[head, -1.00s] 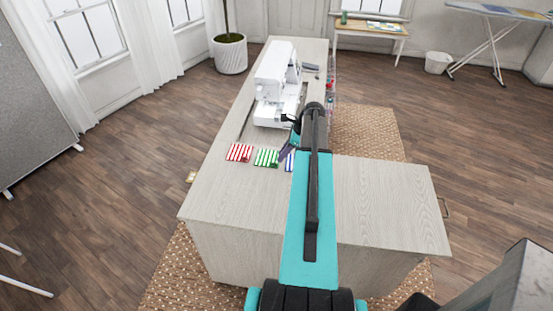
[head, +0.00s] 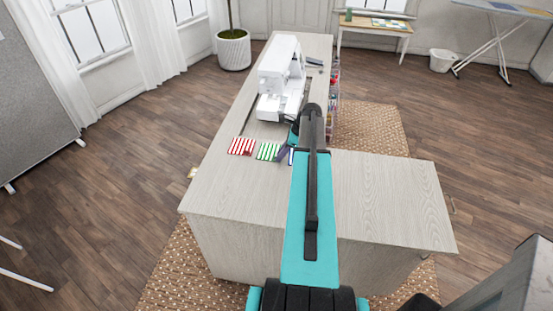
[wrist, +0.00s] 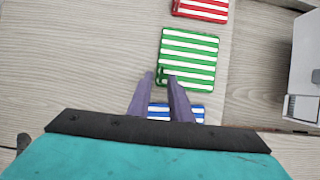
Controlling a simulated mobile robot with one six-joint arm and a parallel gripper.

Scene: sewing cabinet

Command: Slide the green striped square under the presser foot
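The green striped square (head: 267,151) lies flat on the cabinet top, between the red and the blue striped squares. It also shows in the wrist view (wrist: 192,58). The white sewing machine (head: 277,70) stands farther back on the cabinet; part of it shows at the right of the wrist view (wrist: 302,65). Its presser foot is too small to make out. My gripper (wrist: 158,75) has its two fingers a little apart with nothing seen between them. Its tips appear at the green square's lower left corner in the wrist view; I cannot tell whether they touch it.
The red striped square (head: 241,146) lies left of the green one. The blue striped square (wrist: 158,110) is partly hidden behind my fingers. The cabinet's side leaf (head: 390,200) is bare. Small coloured items (head: 333,95) line the cabinet's right side.

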